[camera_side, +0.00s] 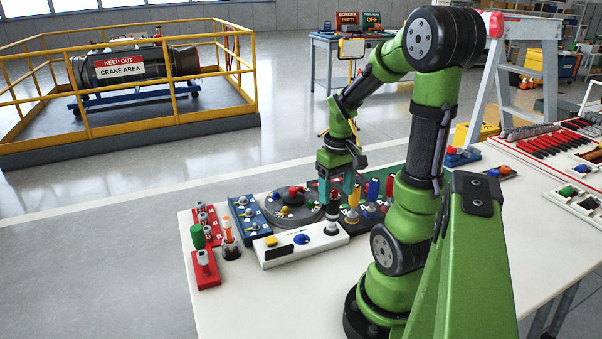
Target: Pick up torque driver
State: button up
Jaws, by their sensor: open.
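Several upright tools could be the torque driver, and I cannot tell which it is. One has an orange and white handle (228,229) and stands in a small dark holder at the left of the bench. Others, with a yellow handle (353,197) and a blue handle (373,190), stand in a dark rack close to my arm. My gripper (336,193) points down with its teal fingers apart. It is over the back right end of a white box (305,243), left of the yellow handle. A dark upright shape shows below and between the fingers; whether they touch it is unclear.
A blue panel (249,215), a round grey fixture (291,211) and red blocks (207,270) crowd the white bench (300,300). The bench front is bare. More trays and red-handled tools (548,148) lie at right. A yellow-railed enclosure (130,85) stands behind.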

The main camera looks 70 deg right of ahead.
aim_at(332, 214)
jog(key=f, duration=0.5)
jog(key=shift+w+a, duration=0.1)
jog(key=shift+w, duration=0.15)
jog(key=shift+c, duration=0.4)
jog(key=c, duration=1)
jog(key=shift+r, duration=0.1)
